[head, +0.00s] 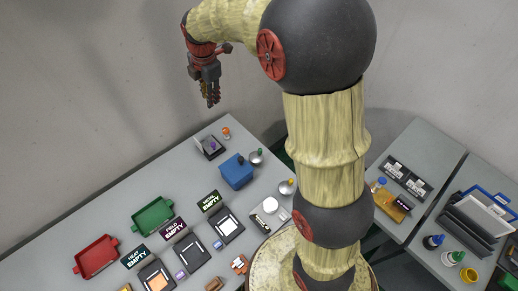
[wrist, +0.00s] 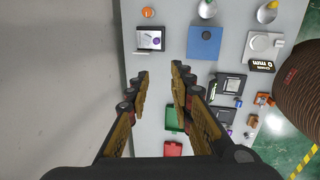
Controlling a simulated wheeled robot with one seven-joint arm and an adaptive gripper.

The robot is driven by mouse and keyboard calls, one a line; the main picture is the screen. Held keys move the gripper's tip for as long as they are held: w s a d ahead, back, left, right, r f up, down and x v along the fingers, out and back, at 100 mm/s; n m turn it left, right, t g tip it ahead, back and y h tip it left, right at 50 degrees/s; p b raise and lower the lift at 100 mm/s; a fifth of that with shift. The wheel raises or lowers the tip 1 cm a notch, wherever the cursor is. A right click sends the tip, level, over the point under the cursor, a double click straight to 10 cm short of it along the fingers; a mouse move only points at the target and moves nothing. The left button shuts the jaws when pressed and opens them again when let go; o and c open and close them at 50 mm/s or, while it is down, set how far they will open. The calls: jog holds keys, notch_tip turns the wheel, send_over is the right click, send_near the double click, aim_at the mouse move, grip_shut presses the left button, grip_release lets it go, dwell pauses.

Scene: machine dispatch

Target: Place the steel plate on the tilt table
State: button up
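My gripper (head: 211,97) is raised high above the far end of the long grey table. In the wrist view my gripper (wrist: 160,73) has its two fingers apart, with nothing between them. A small dark-framed device with a pale sloped face and a purple dot (head: 209,146) stands at the table's far end; it also shows in the wrist view (wrist: 150,40). It may be the tilt table, but I cannot tell for certain. I cannot clearly identify the steel plate. A pale instrument with a round disc (head: 267,214) stands near my arm, its display reading "0 mm" in the wrist view.
A blue box (head: 236,172), an orange knob-like item (head: 226,132) and silver domes (head: 256,156) stand near the device. Green (head: 153,216) and red (head: 97,256) trays lie along the left edge, near stations with "EMPTY" signs. A second table (head: 445,262) stands at right with bottles.

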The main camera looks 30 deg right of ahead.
jog(key=s+r+m+t, duration=0.1)
jog(key=s+r+m, duration=0.2)
jog(key=s+m, duration=0.4)
jog(key=s+r+m+t, duration=0.1)
jog(key=s+r+m, duration=0.2)
jog(key=s+m, duration=0.4)
jog(key=s+r+m+t, duration=0.1)
jog(key=s+r+m, duration=0.2)
jog(key=s, duration=1.5)
jog(key=m, duration=0.3)
jog(key=shift+s+r+m, duration=0.2)
jog(key=shift+s+m, duration=0.1)
jog(key=shift+m, duration=0.1)
